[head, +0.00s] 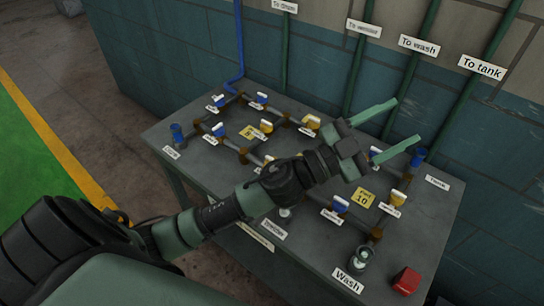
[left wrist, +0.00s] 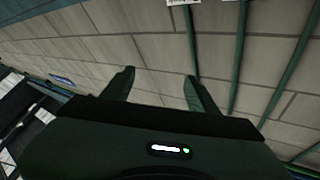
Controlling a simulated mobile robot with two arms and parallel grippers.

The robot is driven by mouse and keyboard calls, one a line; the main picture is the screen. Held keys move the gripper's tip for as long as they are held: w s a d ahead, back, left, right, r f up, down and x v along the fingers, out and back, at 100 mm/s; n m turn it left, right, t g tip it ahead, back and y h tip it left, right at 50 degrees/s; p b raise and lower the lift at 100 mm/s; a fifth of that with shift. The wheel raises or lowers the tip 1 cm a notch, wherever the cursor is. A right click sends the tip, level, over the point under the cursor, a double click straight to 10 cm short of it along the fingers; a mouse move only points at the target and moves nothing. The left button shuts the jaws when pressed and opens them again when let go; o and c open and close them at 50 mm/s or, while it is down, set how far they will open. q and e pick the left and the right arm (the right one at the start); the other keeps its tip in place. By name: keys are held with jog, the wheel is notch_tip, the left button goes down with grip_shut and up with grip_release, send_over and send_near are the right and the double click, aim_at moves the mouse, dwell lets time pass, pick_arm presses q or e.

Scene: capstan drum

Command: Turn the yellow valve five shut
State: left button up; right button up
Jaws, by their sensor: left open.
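Several valves with yellow handles sit on the brown pipework on the grey bench: one at the back left (head: 266,126), one behind my arm's wrist (head: 312,122), and one at the right (head: 398,197). Their small tags are too blurred to read, so I cannot tell which is valve five. My left gripper (head: 404,122) is open and empty, above the back right of the bench, its fingers pointing toward the wall. In the left wrist view the open fingers (left wrist: 158,77) face only wall and pipes. My left arm hides part of the pipework. My right gripper is not in view.
The bench (head: 430,215) also carries several blue-handled valves (head: 340,204), yellow signs (head: 363,198) and a red block (head: 407,280) at the front right corner. Green pipes (head: 412,80) and a blue pipe (head: 239,45) run up the wall behind. Open floor lies left.

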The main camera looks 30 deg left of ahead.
pick_arm(q)
jog(key=s+d+m+g+h, duration=0.2)
jog(key=d+m+g+h, duration=0.2)
jog(key=m+g, duration=0.15)
jog(key=g+y, duration=1.2)
jog(key=y, duration=0.6)
send_over(272, 158)
jog(key=shift+m, duration=0.25)
notch_tip(272, 158, down, 16)
jog(key=shift+s+f, duration=0.1)
jog(key=shift+a+f, duration=0.1)
jog(key=shift+f, duration=0.15)
notch_tip(272, 158, down, 7)
jog(key=shift+f+p, duration=0.1)
jog(key=shift+p, duration=0.85)
grip_shut()
